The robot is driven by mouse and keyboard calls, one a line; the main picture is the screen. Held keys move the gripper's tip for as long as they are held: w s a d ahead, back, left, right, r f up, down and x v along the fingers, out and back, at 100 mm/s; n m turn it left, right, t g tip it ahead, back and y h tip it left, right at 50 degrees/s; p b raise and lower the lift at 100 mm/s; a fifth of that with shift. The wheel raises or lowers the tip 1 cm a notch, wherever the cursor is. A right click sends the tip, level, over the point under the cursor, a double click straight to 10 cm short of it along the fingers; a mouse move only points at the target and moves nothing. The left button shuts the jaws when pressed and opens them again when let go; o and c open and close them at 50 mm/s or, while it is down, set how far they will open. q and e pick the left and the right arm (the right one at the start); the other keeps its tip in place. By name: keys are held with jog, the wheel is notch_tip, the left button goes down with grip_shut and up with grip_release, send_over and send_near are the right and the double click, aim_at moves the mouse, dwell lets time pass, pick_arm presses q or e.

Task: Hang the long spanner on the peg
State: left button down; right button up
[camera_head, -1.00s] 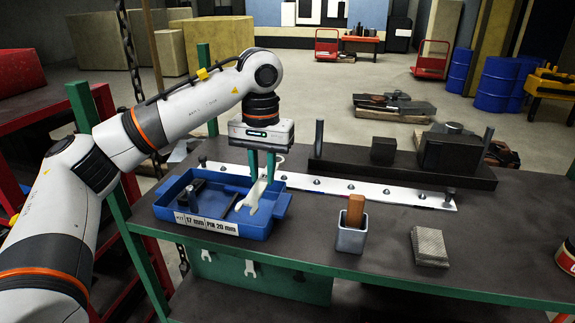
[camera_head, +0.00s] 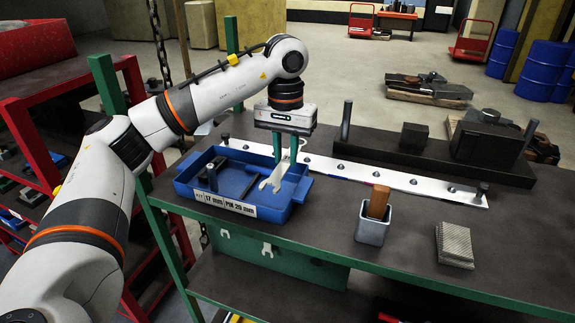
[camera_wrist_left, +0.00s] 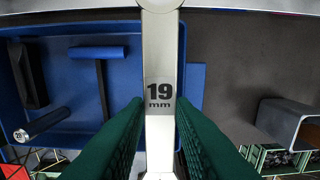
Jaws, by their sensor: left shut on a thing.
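The long spanner, pale metal with a forked lower end (camera_head: 275,176), hangs below my left gripper (camera_head: 286,148) over the right part of the blue tray. In the left wrist view the spanner (camera_wrist_left: 160,50), marked "19 mm", runs between the two green fingers (camera_wrist_left: 160,135), which are shut on it. Below the table's front edge is a green panel (camera_head: 300,264) with small pale spanner shapes (camera_head: 267,250) on it. I cannot make out a peg there clearly. My right gripper is not in view.
The blue tray (camera_head: 232,207), labelled "17 mm" and "PIN 20 mm", holds dark parts. A white strip with studs (camera_head: 400,180) lies behind. A grey cup with a brown block (camera_head: 371,230) and a ridged block (camera_head: 455,245) stand to the right. Bare tabletop lies between them.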

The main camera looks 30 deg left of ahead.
aim_at(286, 163)
pick_arm(q)
notch_tip(286, 163, down, 4)
jog(key=shift+s+r+p, duration=0.15)
jog(key=shift+r+p, duration=0.05)
jog(key=shift+p, duration=0.6)
jog(key=shift+f, duration=0.45)
jog(key=shift+f, duration=0.1)
jog(key=c, duration=1.7)
grip_release()
jog(key=shift+d+f+b, duration=0.1)
jog(key=shift+b, duration=0.2)
jog(key=o, duration=0.5)
jog(key=shift+c, duration=0.2)
